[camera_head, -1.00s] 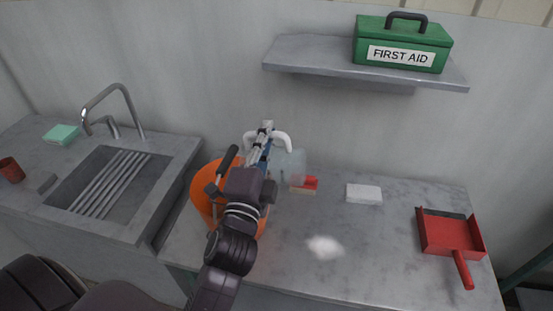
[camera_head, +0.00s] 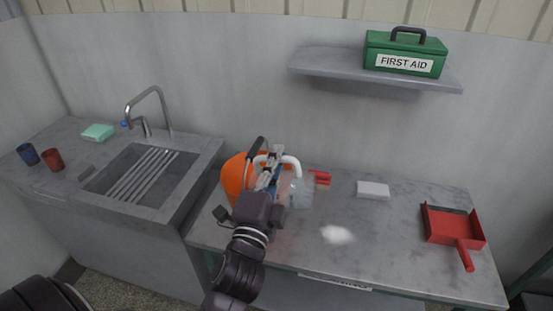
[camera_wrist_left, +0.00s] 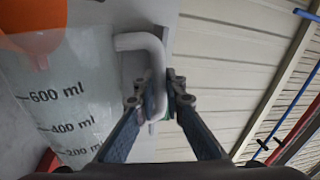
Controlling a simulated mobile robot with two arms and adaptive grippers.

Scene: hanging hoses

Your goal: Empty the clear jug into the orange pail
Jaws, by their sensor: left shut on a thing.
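The clear jug (camera_head: 300,193) is right of the orange pail (camera_head: 233,178) in the head view. Its white handle (camera_head: 291,163) is by my left gripper (camera_head: 272,163). In the left wrist view my left gripper (camera_wrist_left: 165,100) is shut on the white handle (camera_wrist_left: 155,60). There the jug (camera_wrist_left: 75,90) fills the left side, with marks for 200, 400 and 600 ml. An orange patch shows at its top left. I cannot tell how much is in the jug or whether its base touches the counter. My arm and gripper hide part of the pail. My right gripper is not in view.
A red object (camera_head: 321,178) lies behind the jug. A white block (camera_head: 373,190), a white patch (camera_head: 337,235) and a red dustpan (camera_head: 455,228) are to the right. A sink (camera_head: 140,180) is at left. A shelf (camera_head: 330,65) with a first aid box (camera_head: 404,52) hangs above.

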